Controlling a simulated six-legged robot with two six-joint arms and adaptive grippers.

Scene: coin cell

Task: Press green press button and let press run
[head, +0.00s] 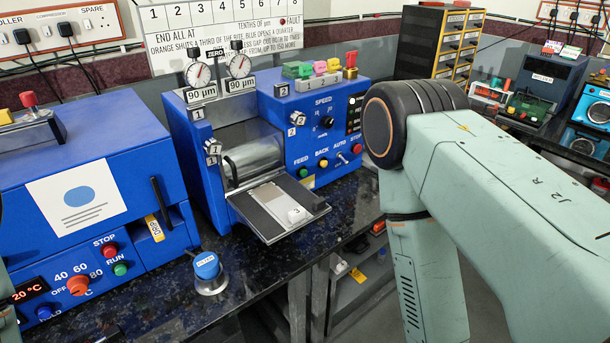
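No machine marked as a press is readable in the head view. A green button (303,172) by the FEED label is on the front of the blue roller machine (340,105). Another green button (120,269) labelled RUN is on the blue oven-like box (90,190), below a red STOP button (110,249). My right arm fills the right side of the view, but its gripper is out of sight. Only slivers of what looks like my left arm show at the left edge. My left gripper is not visible.
A blue-capped round item (207,266) stands on the dark speckled bench (255,270) between the machines. The roller machine's metal tray (280,212) juts forward. A dark machine (545,85) and blue units (590,105) stand at the back right.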

